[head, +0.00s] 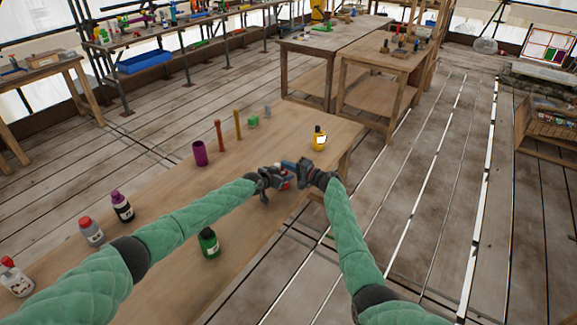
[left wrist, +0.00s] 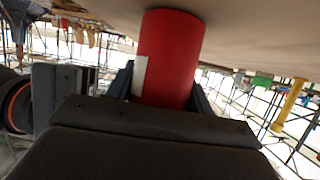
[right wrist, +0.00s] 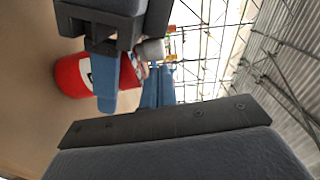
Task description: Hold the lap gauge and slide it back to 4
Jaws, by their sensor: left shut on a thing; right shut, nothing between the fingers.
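A red cylinder (left wrist: 170,55) with a white label, like a bottle, stands at the table's near right part. It also shows in the right wrist view (right wrist: 72,76) and small in the head view (head: 284,185). My left gripper (head: 277,180) is shut on it, one finger on each side. My right gripper (right wrist: 158,86) is shut and empty, its blue fingertips together just beside the left gripper and a grey cap-like part. I cannot make out a lap gauge, a slider or any numbers. The grippers hide much of the cylinder in the head view.
A yellow bottle (head: 319,139) stands beyond the grippers, a green bottle (head: 209,243) nearer. Other bottles stand at the left. The table's (head: 165,215) middle is clear.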

